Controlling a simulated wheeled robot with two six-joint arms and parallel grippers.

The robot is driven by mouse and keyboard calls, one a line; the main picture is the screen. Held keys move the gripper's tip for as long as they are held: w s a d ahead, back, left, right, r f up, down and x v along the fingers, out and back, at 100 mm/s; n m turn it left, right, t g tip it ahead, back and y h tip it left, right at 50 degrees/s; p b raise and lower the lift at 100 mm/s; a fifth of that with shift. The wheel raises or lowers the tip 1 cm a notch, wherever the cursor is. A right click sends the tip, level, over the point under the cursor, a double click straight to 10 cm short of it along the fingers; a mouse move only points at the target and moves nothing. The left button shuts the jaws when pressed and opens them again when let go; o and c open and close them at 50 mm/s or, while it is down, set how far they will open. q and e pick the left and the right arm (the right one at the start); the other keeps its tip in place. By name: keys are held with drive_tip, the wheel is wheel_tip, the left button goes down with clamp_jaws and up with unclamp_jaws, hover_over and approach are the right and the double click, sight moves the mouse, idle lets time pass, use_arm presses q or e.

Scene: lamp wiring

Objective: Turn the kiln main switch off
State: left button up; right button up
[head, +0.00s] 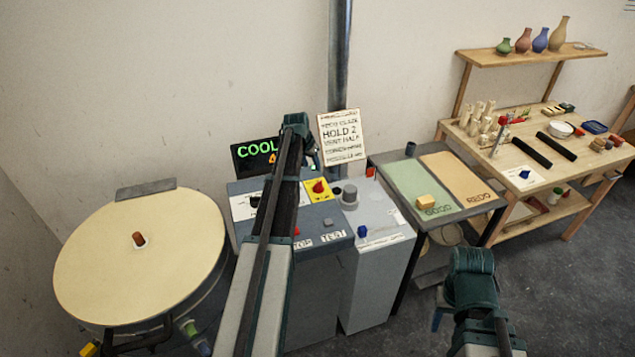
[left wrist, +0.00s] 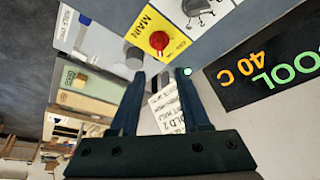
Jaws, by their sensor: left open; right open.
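The kiln main switch is a red knob (head: 319,187) on a yellow plate on the grey control cabinet. It also shows in the left wrist view as a red knob (left wrist: 159,41), on the yellow plate marked MAIN (left wrist: 150,22). My left gripper (head: 308,148) is above the cabinet, behind the knob in the head view. In the left wrist view my left gripper (left wrist: 160,75) is open and empty, its fingertips apart from the knob. My right gripper (head: 470,275) is open, low at the right, far from the switch; its fingertips are hard to make out.
A dark display (left wrist: 270,75) reads COOL 40 C. The round kiln lid (head: 140,250) is left of the cabinet (head: 325,242). A white sign (head: 343,137) stands behind. A lower grey box (head: 375,280) with knobs and a sorting table (head: 415,178) are to the right.

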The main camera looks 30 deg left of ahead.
sight(318, 183)
use_arm(q)
drive_tip(key=b+x, duration=1.2)
drive_tip(key=x, duration=0.1)
drive_tip(key=shift+f, duration=0.15)
clamp_jaws()
